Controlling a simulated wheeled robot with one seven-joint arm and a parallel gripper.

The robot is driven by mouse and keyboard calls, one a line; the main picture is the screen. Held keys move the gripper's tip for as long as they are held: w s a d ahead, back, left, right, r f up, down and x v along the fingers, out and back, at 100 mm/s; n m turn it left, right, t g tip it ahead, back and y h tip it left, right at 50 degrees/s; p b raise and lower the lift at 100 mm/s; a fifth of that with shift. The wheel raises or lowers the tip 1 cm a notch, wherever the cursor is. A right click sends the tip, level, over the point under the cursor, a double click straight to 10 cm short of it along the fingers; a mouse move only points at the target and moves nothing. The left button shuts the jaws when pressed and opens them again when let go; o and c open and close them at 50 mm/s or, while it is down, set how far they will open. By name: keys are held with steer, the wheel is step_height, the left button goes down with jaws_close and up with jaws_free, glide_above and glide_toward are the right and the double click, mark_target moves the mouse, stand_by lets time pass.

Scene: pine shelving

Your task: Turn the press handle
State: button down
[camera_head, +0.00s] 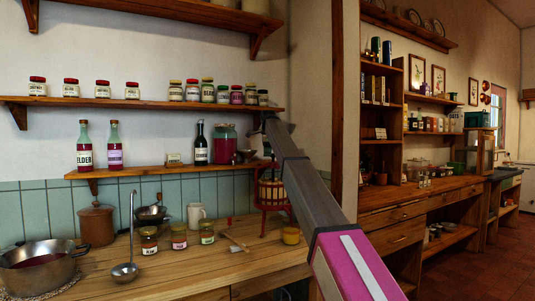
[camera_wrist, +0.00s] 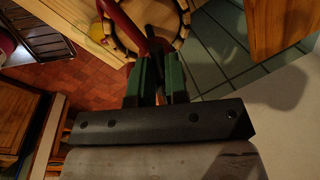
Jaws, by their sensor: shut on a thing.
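The press (camera_head: 270,194) stands on the wooden counter in the head view, with a red frame and a slatted wooden basket, partly covered by my arm. In the wrist view, its basket (camera_wrist: 172,22) shows from above with a red frame bar (camera_wrist: 122,24) crossing beside it. My gripper (camera_wrist: 155,68) has green fingers and is shut on the dark press handle (camera_wrist: 151,38), which passes between the fingertips. In the head view, the fingers and handle are too small and covered to make out clearly.
Jars (camera_head: 179,236) stand on the counter left of the press, near a ladle (camera_head: 125,270) and a pot (camera_head: 38,268). A shelf (camera_head: 160,171) with bottles and a large jar runs behind, with another shelf (camera_head: 150,102) above. A wall end (camera_head: 322,120) stands to the right.

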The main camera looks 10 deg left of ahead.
steer(key=n, duration=0.2)
steer(key=s+n, duration=0.1)
steer(key=n, duration=0.1)
steer(key=shift+d+y, duration=0.3)
steer(key=shift+y, duration=0.1)
steer(key=n, duration=0.4)
steer(key=shift+s+d+g, duration=0.3)
steer(key=shift+g, duration=0.1)
steer(key=shift+s+d+n+g+y, duration=0.1)
steer(key=shift+d+n+g+y, duration=0.15)
steer(key=shift+n, duration=1)
steer(key=shift+d+n+g+y, duration=0.15)
steer(key=shift+d+n, duration=0.2)
steer(key=shift+n, duration=0.85)
steer(key=shift+s+d+n+g+y, duration=0.1)
steer(key=shift+d+n+g, duration=0.15)
steer(key=shift+n, duration=1)
steer(key=shift+d, duration=0.1)
steer(key=c, duration=1.1)
jaws_free()
